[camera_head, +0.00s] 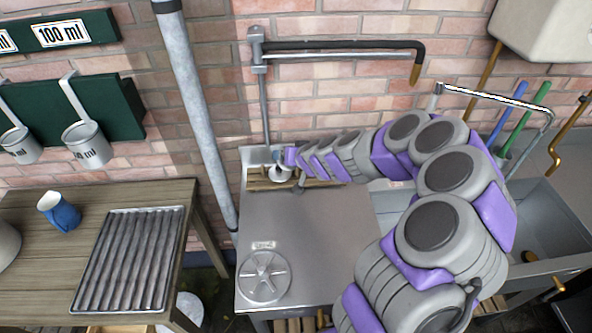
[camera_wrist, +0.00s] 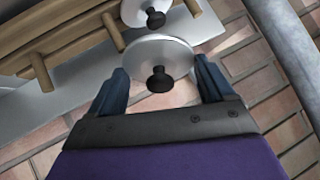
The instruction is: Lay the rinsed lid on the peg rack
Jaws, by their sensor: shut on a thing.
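My gripper (camera_wrist: 163,82) has its two dark fingers on either side of a round pale lid (camera_wrist: 182,58) with a black knob, shut on the lid's edges. Just beyond it in the wrist view is the wooden peg rack (camera_wrist: 75,40) with pegs. A second pale lid (camera_wrist: 131,12) with a black knob is at the rack. In the head view my gripper (camera_head: 287,158) is at the back left of the steel counter, over the peg rack (camera_head: 256,184). The held lid is small there, and I cannot tell whether it touches the pegs.
The steel counter (camera_head: 300,235) is mostly clear, with a round spoked metal disc (camera_head: 264,277) at its front left. A wooden table (camera_head: 30,270) at left holds a ribbed metal tray (camera_head: 127,260) and a blue jug (camera_head: 62,213). A grey pipe (camera_head: 190,90) runs beside the counter.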

